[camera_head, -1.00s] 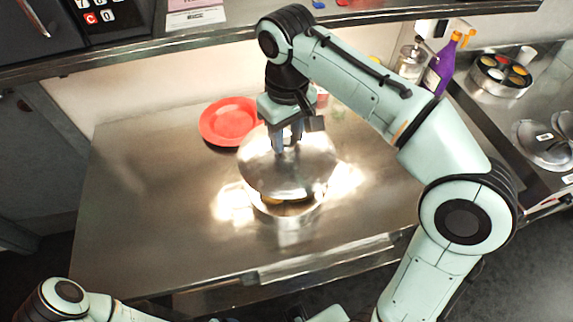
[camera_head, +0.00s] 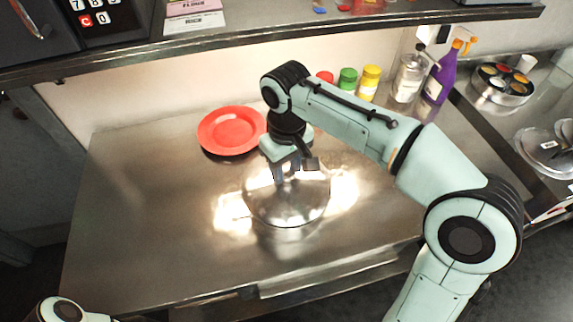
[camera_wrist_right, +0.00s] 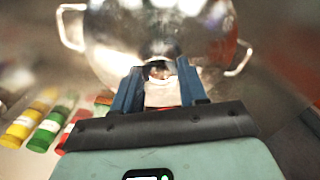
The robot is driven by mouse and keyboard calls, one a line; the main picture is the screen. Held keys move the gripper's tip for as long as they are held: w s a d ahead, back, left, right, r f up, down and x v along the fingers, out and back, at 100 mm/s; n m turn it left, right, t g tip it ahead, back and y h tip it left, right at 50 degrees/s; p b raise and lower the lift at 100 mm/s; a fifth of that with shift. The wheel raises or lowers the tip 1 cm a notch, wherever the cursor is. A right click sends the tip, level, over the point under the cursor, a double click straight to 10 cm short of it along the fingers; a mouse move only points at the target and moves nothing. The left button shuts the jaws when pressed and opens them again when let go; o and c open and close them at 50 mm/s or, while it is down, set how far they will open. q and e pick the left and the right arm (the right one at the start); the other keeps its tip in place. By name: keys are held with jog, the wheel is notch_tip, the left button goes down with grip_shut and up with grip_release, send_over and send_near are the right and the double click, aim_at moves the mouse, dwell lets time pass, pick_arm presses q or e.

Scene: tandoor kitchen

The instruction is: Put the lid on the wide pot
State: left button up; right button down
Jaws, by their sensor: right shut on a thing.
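The shiny steel lid (camera_head: 288,207) is over the wide pot in the head view and hides the pot's opening. In the right wrist view the lid (camera_wrist_right: 195,45) fills the top middle, and the wide pot's loop handles (camera_wrist_right: 246,62) stick out on both sides. My right gripper (camera_head: 290,180) is above the lid and shut on its knob; the blue fingers (camera_wrist_right: 160,82) flank the knob in the wrist view. The lid looks about level and centred on the pot. Glare hides whether its rim touches all round. My left gripper is out of view.
A red plate (camera_head: 232,130) lies behind the pot on the steel counter (camera_head: 140,220). Jars (camera_head: 369,82), a clear bottle (camera_head: 409,75) and a purple spray bottle (camera_head: 440,75) stand along the back. A shelf (camera_head: 250,38) overhangs the back. The counter's left side is clear.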

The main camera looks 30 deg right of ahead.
aim_at(287, 172)
jog(key=shift+f, duration=0.35)
jog(key=c, duration=0.6)
grip_release()
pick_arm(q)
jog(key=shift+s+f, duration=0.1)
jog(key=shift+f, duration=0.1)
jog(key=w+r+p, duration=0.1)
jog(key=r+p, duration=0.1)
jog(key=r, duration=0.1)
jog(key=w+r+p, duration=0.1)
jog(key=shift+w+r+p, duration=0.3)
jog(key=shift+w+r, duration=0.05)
pick_arm(e)
notch_tip(287, 172, up, 13)
jog(key=shift+f, duration=0.1)
